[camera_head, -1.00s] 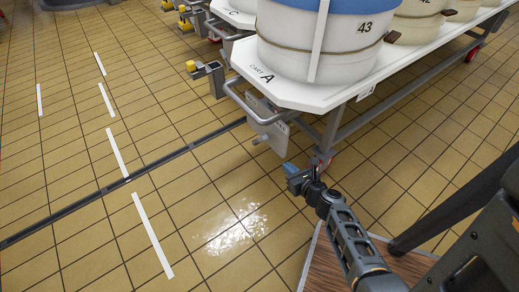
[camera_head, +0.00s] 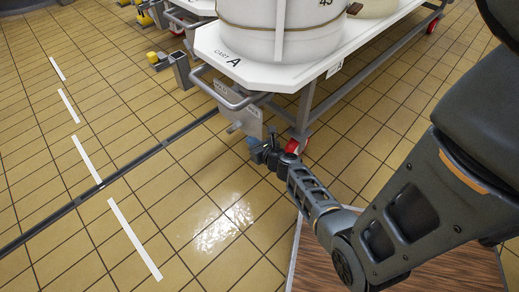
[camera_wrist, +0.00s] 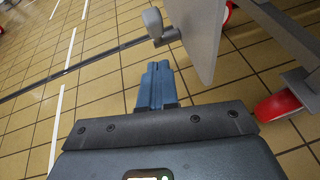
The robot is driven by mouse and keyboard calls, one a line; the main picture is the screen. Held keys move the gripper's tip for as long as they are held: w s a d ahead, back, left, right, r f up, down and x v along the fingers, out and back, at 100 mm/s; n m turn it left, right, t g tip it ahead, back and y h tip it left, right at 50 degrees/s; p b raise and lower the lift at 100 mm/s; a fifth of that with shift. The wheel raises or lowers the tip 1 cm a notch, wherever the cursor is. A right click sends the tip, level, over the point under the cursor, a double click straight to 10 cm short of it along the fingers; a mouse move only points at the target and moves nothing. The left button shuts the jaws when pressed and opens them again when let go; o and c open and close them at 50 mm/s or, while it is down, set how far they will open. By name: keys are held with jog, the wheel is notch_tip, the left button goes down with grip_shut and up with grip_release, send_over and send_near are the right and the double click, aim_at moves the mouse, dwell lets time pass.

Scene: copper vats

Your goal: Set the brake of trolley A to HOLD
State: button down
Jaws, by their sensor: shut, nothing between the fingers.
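Below the handle hangs a grey plate (camera_head: 248,118), also large at the upper middle in the wrist view (camera_wrist: 201,38). A short lever with a rounded grey knob (camera_wrist: 153,22) sticks out at this plate's left side. The plate's lettering is not readable, so I cannot tell the brake's setting. My gripper (camera_head: 253,142) is low beside the plate. Its blue fingers (camera_wrist: 156,82) are shut and empty, pointing toward the lever, apart from it in the wrist view.
A red wheel (camera_head: 293,146) of the trolley is close to my gripper, also at right in the wrist view (camera_wrist: 278,106). A large pale vat (camera_head: 270,25) stands on the trolley. A grey post with a yellow knob (camera_head: 153,57) is farther left. The tiled floor at left is clear.

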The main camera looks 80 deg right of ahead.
aim_at(238, 123)
jog(key=shift+w+d+r+p, duration=0.25)
jog(key=shift+w+d+r, duration=0.05)
jog(key=shift+w+d, duration=0.55)
jog(key=shift+w+d+r+p, duration=0.25)
jog(key=shift+w+d+r, duration=0.05)
jog(key=shift+w+d, duration=0.5)
jog(key=shift+w+d+r+p, duration=0.2)
jog(key=shift+w+r+p, duration=0.2)
jog(key=shift+r, duration=0.1)
jog(key=shift+w+d+r+p, duration=0.15)
jog(key=shift+w+r+p, duration=0.2)
jog(key=shift+r, duration=0.1)
jog(key=shift+w+d+r, duration=0.25)
jog(key=shift+w+d, duration=0.05)
jog(key=shift+w, duration=0.1)
